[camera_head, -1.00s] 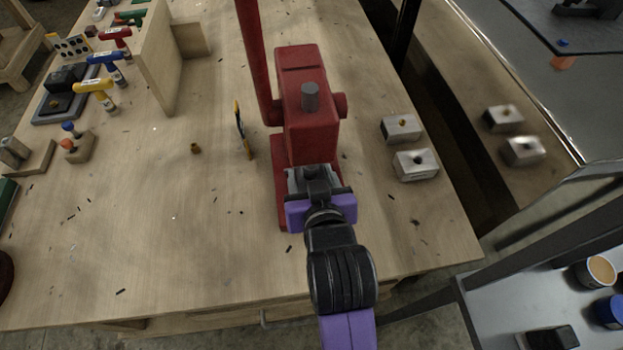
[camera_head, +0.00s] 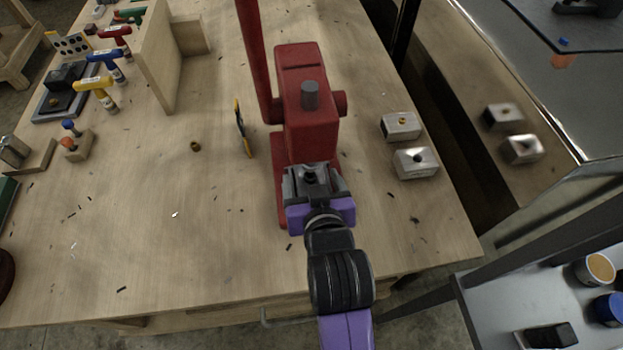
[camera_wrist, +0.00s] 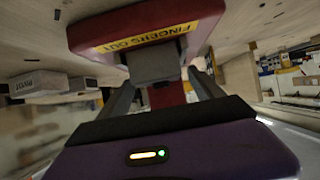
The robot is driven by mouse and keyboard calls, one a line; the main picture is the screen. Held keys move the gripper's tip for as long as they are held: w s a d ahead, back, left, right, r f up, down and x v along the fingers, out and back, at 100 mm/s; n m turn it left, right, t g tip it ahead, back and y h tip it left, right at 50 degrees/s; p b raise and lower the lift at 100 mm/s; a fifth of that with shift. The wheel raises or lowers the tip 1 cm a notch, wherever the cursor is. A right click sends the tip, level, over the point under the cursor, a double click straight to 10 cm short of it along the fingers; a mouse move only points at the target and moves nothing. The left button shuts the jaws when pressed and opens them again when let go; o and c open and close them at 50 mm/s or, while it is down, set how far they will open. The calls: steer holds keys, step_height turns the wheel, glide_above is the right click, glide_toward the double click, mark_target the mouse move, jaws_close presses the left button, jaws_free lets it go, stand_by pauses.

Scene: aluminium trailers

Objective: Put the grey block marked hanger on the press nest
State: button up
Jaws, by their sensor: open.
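The red press (camera_head: 310,115) stands on the workbench. A grey block (camera_head: 309,179) sits low at the front of the press, and it also shows in the wrist view (camera_wrist: 153,66) against the red base with a yellow "FINGERS OUT" strip. The block's marking cannot be read. The nest under the block is hidden. My gripper (camera_head: 313,182) is open at the press front, its fingers on either side of the block. In the wrist view the fingers (camera_wrist: 163,92) are spread, with small gaps beside the block.
Two silvery blocks (camera_head: 401,126) (camera_head: 415,163) stand to the right of the press. A thin upright yellow-and-dark piece (camera_head: 243,130) and a small brass piece (camera_head: 195,146) are to its left. The left front of the bench is mostly clear apart from dark chips.

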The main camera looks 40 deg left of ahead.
steer(key=shift+r, duration=0.15)
steer(key=v, duration=1.2)
steer(key=d+f+m, duration=0.1)
steer(key=d, duration=0.2)
steer(key=d+f+m+t+h, duration=0.1)
steer(key=d+f, duration=0.1)
steer(key=d, duration=0.2)
steer(key=d+f+m+t, duration=0.1)
steer(key=d+f, duration=0.1)
steer(key=d, duration=0.1)
steer(key=shift+d+h, duration=0.25)
steer(key=shift+h, duration=0.05)
steer(key=s+d+r+m+t+h, duration=0.1)
steer(key=s+d+m+t+h, duration=0.1)
steer(key=s+d, duration=0.6)
steer(key=s+d+r+m+t+h, duration=0.1)
steer(key=s+d+m+h, duration=0.3)
steer(key=d, duration=1.2)
steer(key=s+t+h, duration=0.1)
steer(key=s, duration=0.2)
steer(key=shift+s+m+t+h, duration=0.3)
steer(key=shift+s+m+t, duration=0.05)
steer(key=shift+m+t, duration=0.05)
steer(key=shift+d+r, duration=0.1)
